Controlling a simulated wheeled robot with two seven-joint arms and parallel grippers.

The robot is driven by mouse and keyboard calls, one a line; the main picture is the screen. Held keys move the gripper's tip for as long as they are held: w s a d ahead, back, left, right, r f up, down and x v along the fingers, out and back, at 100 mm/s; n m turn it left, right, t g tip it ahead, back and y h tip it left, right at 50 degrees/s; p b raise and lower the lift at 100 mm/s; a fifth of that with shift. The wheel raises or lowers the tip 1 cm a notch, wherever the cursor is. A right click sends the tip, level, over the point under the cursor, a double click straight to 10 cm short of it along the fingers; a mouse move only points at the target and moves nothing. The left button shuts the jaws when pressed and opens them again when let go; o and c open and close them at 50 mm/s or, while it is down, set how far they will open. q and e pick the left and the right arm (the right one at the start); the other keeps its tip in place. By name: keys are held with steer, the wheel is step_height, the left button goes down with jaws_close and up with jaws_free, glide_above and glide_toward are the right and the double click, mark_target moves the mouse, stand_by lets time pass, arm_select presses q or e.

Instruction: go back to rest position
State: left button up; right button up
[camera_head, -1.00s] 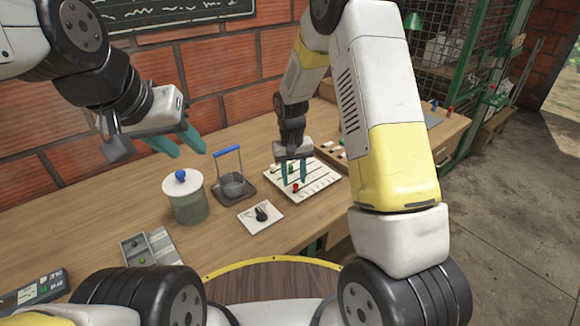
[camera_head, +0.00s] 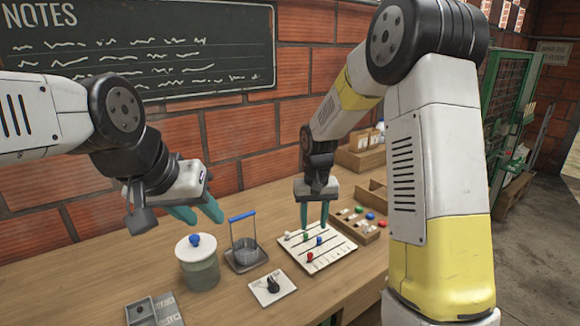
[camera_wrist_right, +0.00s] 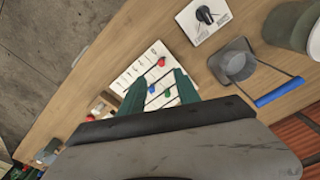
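My left gripper (camera_head: 197,213) hangs in the air at the left, above the back of the bench near the lidded pot. Its two teal fingers are apart, with nothing between them. My right gripper (camera_head: 313,224) points down above the white board (camera_head: 335,254) with slots and coloured knobs. Its fingers are apart and seem empty. In the right wrist view, the right gripper's fingers (camera_wrist_right: 158,90) frame part of the board, with a blue knob (camera_wrist_right: 151,88) and a green knob (camera_wrist_right: 167,93) visible in the gap.
The wooden bench (camera_head: 232,300) carries a lidded pot (camera_head: 200,268), a cup stand with a blue handle (camera_head: 245,252), a dial plate (camera_head: 273,288) and a grey switch box (camera_head: 140,312). A wooden tray (camera_head: 368,232) lies beside the board. A brick wall with a chalkboard (camera_head: 140,50) stands behind.

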steer(key=s+d+r+t+y, duration=0.2)
steer(key=s+d+r+t, duration=0.15)
steer(key=s+r, duration=0.9)
steer(key=s+d+r+t, duration=0.2)
steer(key=s+r, duration=0.3)
steer(key=s, duration=0.5)
steer(key=shift+d+r+m, duration=0.25)
steer(key=shift+r+m, duration=0.05)
